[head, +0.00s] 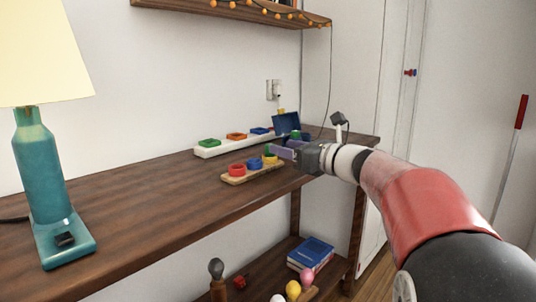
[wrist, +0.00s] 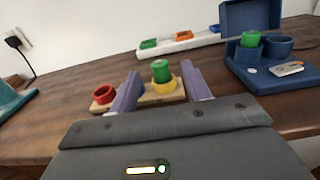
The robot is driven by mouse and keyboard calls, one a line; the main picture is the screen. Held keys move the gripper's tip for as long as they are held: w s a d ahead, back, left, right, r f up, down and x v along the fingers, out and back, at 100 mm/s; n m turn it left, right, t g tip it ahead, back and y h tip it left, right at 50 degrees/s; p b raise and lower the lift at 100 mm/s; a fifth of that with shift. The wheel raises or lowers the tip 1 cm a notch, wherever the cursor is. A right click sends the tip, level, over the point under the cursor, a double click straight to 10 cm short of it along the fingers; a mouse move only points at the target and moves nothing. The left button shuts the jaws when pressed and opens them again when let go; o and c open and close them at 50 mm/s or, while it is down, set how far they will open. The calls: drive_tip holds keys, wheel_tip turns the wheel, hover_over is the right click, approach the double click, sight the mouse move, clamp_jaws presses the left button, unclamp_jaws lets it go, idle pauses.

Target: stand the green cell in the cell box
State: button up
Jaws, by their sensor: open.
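A green cell (wrist: 160,70) stands upright in the yellow ring (wrist: 165,87) of a wooden tray (wrist: 146,99). My gripper (wrist: 161,76) is open, one purple finger on each side of this cell in the wrist view; whether they touch it cannot be told. In the head view my gripper (head: 279,150) is at the right end of the tray (head: 236,180). A blue box with a raised lid (wrist: 250,17) stands to the right, seemingly the cell box. It has round holders, one blue and empty (wrist: 279,47), and another green cylinder (wrist: 250,39) stands in it.
The tray also has a red ring (head: 237,170) and a blue ring (head: 254,163). A white strip (head: 208,152) with green, orange and blue pieces lies behind. A teal lamp (head: 44,170) stands at the left. The front of the wooden shelf (head: 150,225) is clear.

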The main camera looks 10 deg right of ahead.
drive_tip(key=x, duration=0.4)
drive_tip(key=shift+a+f, duration=0.1)
drive_tip(key=shift+c, duration=0.5)
clamp_jaws()
